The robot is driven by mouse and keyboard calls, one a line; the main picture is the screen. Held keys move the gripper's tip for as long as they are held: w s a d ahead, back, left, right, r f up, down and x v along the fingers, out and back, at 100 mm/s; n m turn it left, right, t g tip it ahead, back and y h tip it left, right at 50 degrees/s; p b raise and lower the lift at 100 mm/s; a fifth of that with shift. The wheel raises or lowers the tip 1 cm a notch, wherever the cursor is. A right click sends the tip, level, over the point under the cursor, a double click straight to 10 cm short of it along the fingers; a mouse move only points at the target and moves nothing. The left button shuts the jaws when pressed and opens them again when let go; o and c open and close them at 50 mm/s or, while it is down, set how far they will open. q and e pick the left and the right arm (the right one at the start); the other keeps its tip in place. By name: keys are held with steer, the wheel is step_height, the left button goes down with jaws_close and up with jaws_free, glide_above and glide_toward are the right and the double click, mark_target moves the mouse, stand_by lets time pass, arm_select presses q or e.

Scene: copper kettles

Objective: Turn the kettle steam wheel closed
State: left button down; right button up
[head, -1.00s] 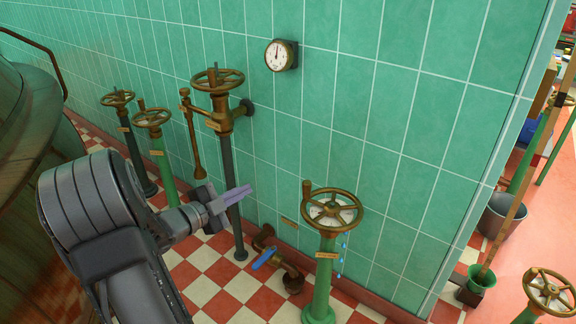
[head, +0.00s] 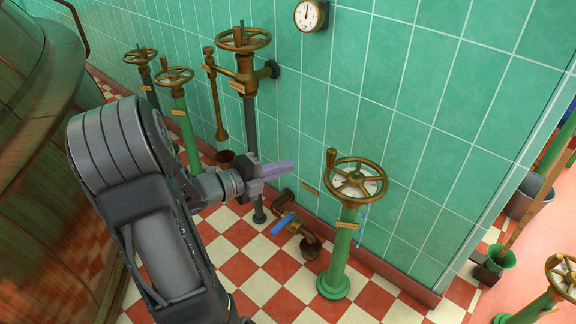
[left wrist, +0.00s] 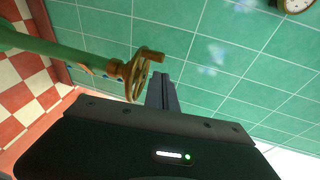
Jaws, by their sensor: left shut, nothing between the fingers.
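Several brass handwheels stand on pipes, and I cannot read their tags to tell which one is the kettle steam wheel. The nearest one (head: 356,184) has a spoked rim, a knob and a green post (head: 342,250), with blue drops beside it. My left gripper (head: 278,170) is shut and empty, to the left of this wheel and apart from it in the head view. In the left wrist view a brass wheel (left wrist: 138,74) on a green post shows just left of my shut fingers (left wrist: 162,92); whether they touch is unclear. My right gripper is out of view.
A tall pipe with a brass wheel (head: 243,40) and two lower wheels (head: 174,76) (head: 139,56) stand behind my left arm. A blue-handled valve (head: 284,223) sits low by the wall. A gauge (head: 310,15) hangs above. Another wheel (head: 564,275) is at right.

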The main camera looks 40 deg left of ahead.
mark_target(328, 154)
arm_select(q)
steer(key=b+x, duration=0.1)
steer(key=x, duration=1.1)
steer(key=shift+w, duration=0.15)
steer(key=shift+w+a+r+b, duration=0.1)
steer(key=shift+w+a+b, duration=0.15)
steer(key=shift+w+b, duration=0.35)
steer(key=shift+w+a+r+b, duration=0.1)
steer(key=shift+w+a+b, duration=0.2)
steer(key=shift+w+b, duration=0.3)
